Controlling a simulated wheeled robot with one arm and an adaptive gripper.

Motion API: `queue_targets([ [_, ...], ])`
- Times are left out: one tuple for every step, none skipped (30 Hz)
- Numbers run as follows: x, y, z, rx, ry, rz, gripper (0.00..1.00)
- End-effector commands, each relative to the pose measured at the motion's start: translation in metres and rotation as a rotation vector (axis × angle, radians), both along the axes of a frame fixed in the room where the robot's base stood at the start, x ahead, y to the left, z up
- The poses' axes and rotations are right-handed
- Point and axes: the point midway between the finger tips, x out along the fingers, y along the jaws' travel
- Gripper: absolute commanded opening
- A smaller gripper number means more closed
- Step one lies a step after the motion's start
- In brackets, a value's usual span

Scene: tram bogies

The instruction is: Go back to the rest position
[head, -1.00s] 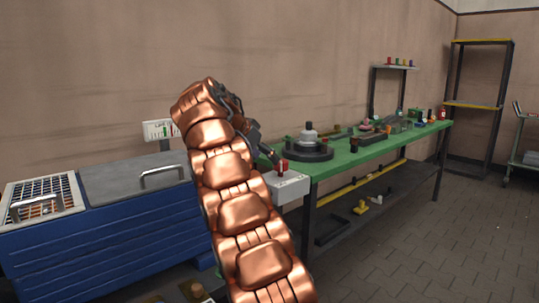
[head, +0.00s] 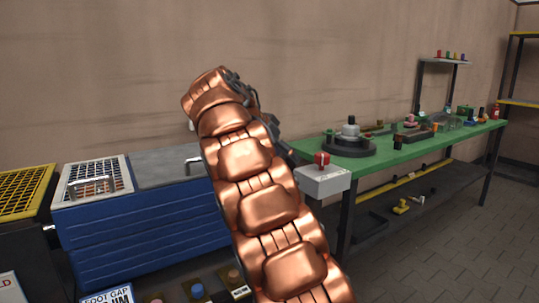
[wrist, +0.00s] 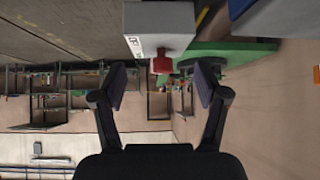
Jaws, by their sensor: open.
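My copper-coloured arm rises through the middle of the head view. Its end bends away near the top, where my gripper is mostly hidden behind the arm. In the wrist view my gripper (wrist: 160,88) is open, its two dark fingers apart with nothing between them. Beyond the fingertips a white box with a red knob (wrist: 163,64) shows in the wrist view. The same red knob (head: 322,159) sits on the white box (head: 322,182) at the near end of the green bench (head: 290,149), right of my arm in the head view. My gripper is apart from it.
A blue chest (head: 150,235) with a grey lid stands left of my arm, beside a yellow-grated bin (head: 22,195). Pedals (head: 197,291) lie low in front. A round dark turntable (head: 350,148) and small parts are on the bench. Floor at the right is clear.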

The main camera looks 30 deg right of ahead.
Motion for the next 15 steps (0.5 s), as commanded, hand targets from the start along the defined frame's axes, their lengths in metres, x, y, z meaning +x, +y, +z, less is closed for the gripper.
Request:
queue_targets([
  [0.000,0.000,0.000,0.000,0.000,0.000,0.73],
  [0.000,0.000,0.000,0.000,0.000,0.000,0.73],
  [0.000,0.000,0.000,0.000,0.000,0.000,0.73],
  [0.000,0.000,0.000,0.000,0.000,0.000,0.73],
  [0.000,0.000,0.000,0.000,0.000,0.000,0.73],
  [0.000,0.000,0.000,0.000,0.001,0.001,0.73],
  [-0.001,0.000,0.001,0.001,0.002,0.002,0.73],
  [-0.001,0.001,0.002,0.002,0.006,0.004,0.73],
  [-0.003,0.002,0.005,0.005,0.014,0.011,0.73],
  [-0.005,0.004,0.007,0.009,0.022,0.018,0.73],
  [-0.007,0.006,0.011,0.013,0.033,0.029,0.73],
  [-0.011,0.009,0.016,0.020,0.048,0.045,0.73],
  [-0.014,0.012,0.021,0.026,0.064,0.060,0.73],
  [-0.018,0.015,0.024,0.035,0.082,0.076,0.73],
  [-0.023,0.020,0.027,0.048,0.111,0.103,0.73],
])
